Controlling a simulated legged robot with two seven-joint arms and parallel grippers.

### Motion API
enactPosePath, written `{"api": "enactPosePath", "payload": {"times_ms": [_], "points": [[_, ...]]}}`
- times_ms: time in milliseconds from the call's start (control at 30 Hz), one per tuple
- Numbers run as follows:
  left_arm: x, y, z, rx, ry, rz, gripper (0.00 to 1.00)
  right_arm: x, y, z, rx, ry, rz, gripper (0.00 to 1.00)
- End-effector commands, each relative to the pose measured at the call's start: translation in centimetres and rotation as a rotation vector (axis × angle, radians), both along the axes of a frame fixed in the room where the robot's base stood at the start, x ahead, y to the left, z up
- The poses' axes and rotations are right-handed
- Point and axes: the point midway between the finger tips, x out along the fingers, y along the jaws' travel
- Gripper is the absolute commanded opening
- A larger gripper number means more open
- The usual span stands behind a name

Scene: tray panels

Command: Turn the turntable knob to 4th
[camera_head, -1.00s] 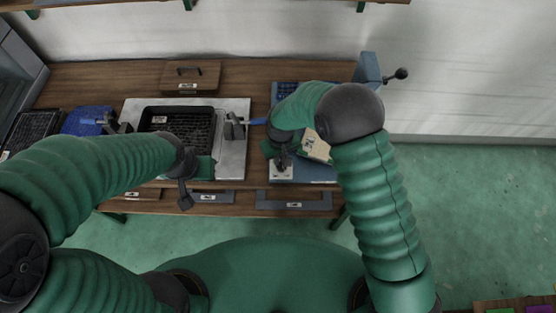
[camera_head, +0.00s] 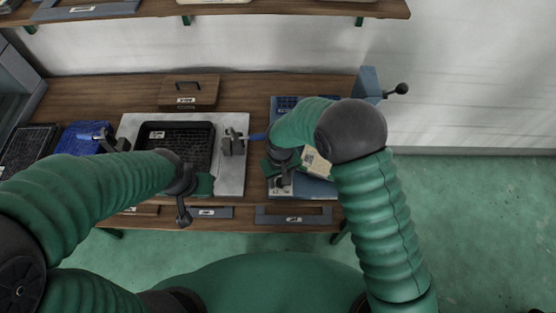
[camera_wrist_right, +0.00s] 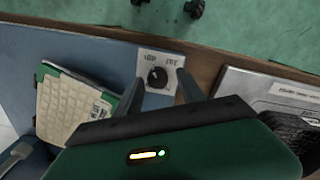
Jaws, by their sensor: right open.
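The knob (camera_wrist_right: 157,76) is a small black dial with a light pointer mark, on a white labelled plate (camera_wrist_right: 147,67) at the edge of a blue panel. The label text is too small to read surely. My right gripper (camera_wrist_right: 160,89) is open, with its two dark fingers on either side of the knob in the right wrist view. I cannot tell whether they touch it. In the head view my right gripper (camera_head: 281,182) is over the plate and hides the knob. My left gripper (camera_head: 184,214) hangs near the table's front edge, left of centre; its jaw opening is not clear.
A beige keypad on a green board (camera_wrist_right: 70,108) lies on the blue panel (camera_wrist_right: 100,46) left of the knob. A metal plate with a black tray (camera_head: 238,184) is left of the panel. A lever with a black ball (camera_head: 401,89) sticks out at the back right.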

Motion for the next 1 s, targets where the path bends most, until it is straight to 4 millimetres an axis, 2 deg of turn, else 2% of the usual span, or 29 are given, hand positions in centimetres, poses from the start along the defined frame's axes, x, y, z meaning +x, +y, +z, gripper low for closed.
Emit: {"api": "enactPosePath", "payload": {"times_ms": [300,500,700,1000], "points": [[0.0,0.0,-0.5,0.0,0.0,0.0,0.0,0.1,0.3,10.1,0.016,-0.043,0.0,0.52],[0.0,0.0,-0.6,0.0,0.0,0.0,0.0,0.2,0.7,15.0,0.018,-0.055,0.001,0.52],[0.0,0.0,-0.6,0.0,0.0,0.0,0.0,0.2,0.7,16.8,0.019,-0.058,0.001,0.52],[0.0,0.0,-0.5,0.0,0.0,0.0,0.0,0.1,0.7,16.9,0.02,-0.06,0.002,0.52]]}}
